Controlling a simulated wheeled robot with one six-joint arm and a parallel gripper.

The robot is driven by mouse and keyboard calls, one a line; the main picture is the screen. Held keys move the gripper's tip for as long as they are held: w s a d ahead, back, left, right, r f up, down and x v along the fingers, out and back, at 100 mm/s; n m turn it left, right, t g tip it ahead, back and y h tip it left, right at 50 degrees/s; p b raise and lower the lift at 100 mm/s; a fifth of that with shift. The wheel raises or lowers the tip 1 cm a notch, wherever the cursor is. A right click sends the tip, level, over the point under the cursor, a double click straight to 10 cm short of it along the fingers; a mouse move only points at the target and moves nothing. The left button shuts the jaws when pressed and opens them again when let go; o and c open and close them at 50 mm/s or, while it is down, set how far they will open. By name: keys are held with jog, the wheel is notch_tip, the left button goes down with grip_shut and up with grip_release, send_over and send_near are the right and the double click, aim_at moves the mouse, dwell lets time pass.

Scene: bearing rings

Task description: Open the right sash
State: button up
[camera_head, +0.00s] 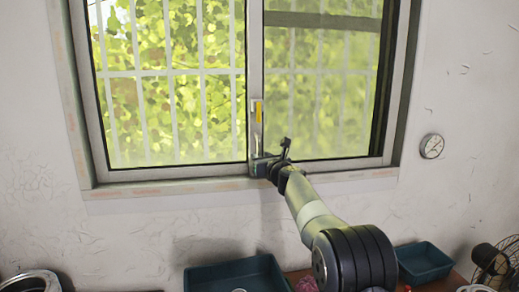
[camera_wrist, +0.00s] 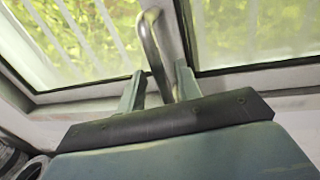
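The window's right sash (camera_head: 318,105) stands beside the left sash (camera_head: 165,90), and they meet at a grey upright stile. A dark strip runs down the right sash's right side. A handle with a yellow part (camera_head: 258,112) is on the stile. My gripper (camera_head: 268,160) is at the foot of the stile, just below the yellow part. In the wrist view a curved grey metal handle (camera_wrist: 155,45) runs down between the two fingers of my gripper (camera_wrist: 160,72). Gaps show on both sides of it, so the fingers look open around it. The handle's lower end is hidden behind the gripper body.
The window sill (camera_head: 200,187) runs just below my gripper. A round gauge (camera_head: 432,146) is on the wall at right. Below are a dark teal bin (camera_head: 228,272), a smaller teal bin (camera_head: 424,262), a fan (camera_head: 490,262) and metal rings (camera_head: 30,282) at left.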

jog(key=shift+p+x, duration=0.6)
jog(key=shift+x, duration=0.55)
jog(key=shift+c, duration=0.3)
grip_shut()
